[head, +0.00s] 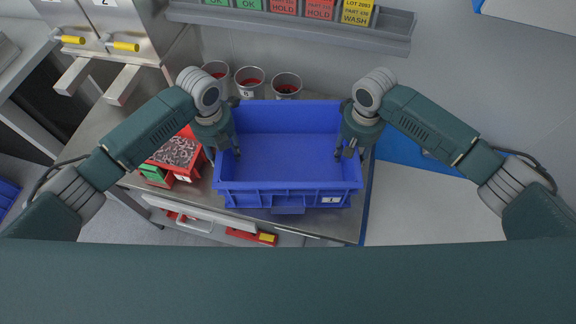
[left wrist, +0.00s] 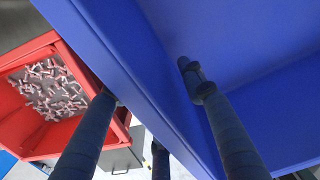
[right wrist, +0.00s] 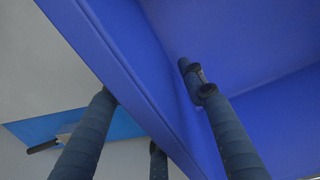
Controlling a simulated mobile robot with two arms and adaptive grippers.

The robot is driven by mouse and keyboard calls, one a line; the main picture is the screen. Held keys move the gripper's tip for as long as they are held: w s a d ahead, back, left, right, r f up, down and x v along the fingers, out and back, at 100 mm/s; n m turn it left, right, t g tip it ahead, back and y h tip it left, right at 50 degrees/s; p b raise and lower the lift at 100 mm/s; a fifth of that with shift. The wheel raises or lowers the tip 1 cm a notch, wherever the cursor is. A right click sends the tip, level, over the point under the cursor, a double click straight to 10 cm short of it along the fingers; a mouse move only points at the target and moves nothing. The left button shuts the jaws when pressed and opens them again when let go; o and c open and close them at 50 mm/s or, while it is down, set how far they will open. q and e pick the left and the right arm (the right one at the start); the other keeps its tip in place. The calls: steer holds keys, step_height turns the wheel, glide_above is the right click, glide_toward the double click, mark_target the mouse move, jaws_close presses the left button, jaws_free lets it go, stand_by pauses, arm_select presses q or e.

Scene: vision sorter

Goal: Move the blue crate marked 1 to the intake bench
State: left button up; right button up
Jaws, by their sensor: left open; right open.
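The blue crate (head: 288,189) marked 1 sits on the grey bench in the middle of the head view and looks empty. Its label shows at the lower right of its front wall. My left gripper (head: 230,150) is open at the crate's left wall, and my right gripper (head: 348,150) is open at its right wall. In the left wrist view the fingers straddle the crate wall (left wrist: 125,70), one inside and the others outside. In the right wrist view the fingers straddle the opposite wall (right wrist: 125,75) the same way. I cannot tell whether any finger touches it.
A red bin (head: 186,131) of small parts stands close to the crate's left side; it also shows in the left wrist view (left wrist: 97,140). Several metal cups (head: 249,78) stand behind. A shelf of labelled blocks (head: 300,24) hangs above. A blue mat (head: 400,150) lies right.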

arm_select(q)
step_height(320, 180, up, 12)
steer(key=shift+f, duration=0.15)
arm_select(e)
steer(key=shift+r, duration=0.25)
step_height(320, 180, up, 12)
steer(key=shift+f, duration=0.2)
steer(key=shift+f, duration=0.1)
stand_by(0.5)
